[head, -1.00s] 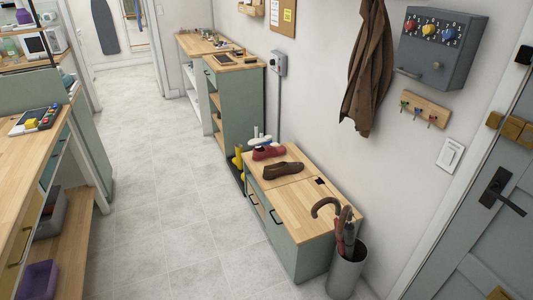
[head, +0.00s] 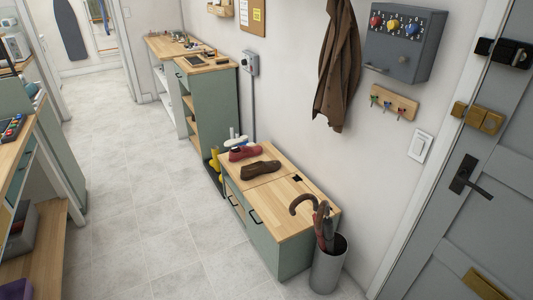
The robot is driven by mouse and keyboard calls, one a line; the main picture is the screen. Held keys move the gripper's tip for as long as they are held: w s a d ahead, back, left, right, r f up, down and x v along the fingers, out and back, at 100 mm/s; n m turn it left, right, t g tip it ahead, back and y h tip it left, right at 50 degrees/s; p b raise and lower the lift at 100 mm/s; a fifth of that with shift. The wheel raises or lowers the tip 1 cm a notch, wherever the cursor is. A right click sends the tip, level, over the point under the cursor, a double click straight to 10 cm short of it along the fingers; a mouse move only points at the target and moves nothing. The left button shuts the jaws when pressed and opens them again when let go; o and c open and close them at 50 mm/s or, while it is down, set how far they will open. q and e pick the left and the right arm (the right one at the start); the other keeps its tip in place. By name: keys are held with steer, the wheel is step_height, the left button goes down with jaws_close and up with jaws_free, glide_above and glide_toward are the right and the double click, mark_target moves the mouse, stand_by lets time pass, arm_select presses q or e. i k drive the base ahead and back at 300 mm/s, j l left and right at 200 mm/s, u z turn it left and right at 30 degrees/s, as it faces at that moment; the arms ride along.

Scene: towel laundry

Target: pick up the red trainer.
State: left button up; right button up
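A red shoe (head: 244,153), which looks like the red trainer, rests on the far part of the wooden top of a low green cabinet (head: 296,215) against the right wall. A brown shoe (head: 260,170) lies just nearer on the same top, close to the red one. Something white and blue (head: 236,141) shows just behind the red shoe. Neither of my grippers is in view.
An umbrella stand (head: 328,268) with umbrellas stands at the cabinet's near end. Yellow boots (head: 215,163) stand at its far end. The tiled floor (head: 140,200) is clear between the cabinet and the left counter (head: 15,150).

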mark_target(241, 152)
steer(key=i+j+z, duration=0.2)
steer(key=z, duration=0.15)
steer(key=i+j+z, duration=0.45)
steer(key=z, duration=0.25)
steer(key=i+j, duration=0.15)
steer(key=j, duration=0.2)
steer(key=i+j+z, duration=0.15)
steer(key=j, duration=0.25)
steer(key=i+j, duration=0.1)
steer(key=j, duration=0.25)
steer(key=i+j+z, duration=0.1)
steer(key=j, duration=0.3)
steer(key=i+j, duration=0.15)
steer(key=j, duration=0.25)
steer(key=i+j+z, duration=0.15)
steer(key=j, duration=0.25)
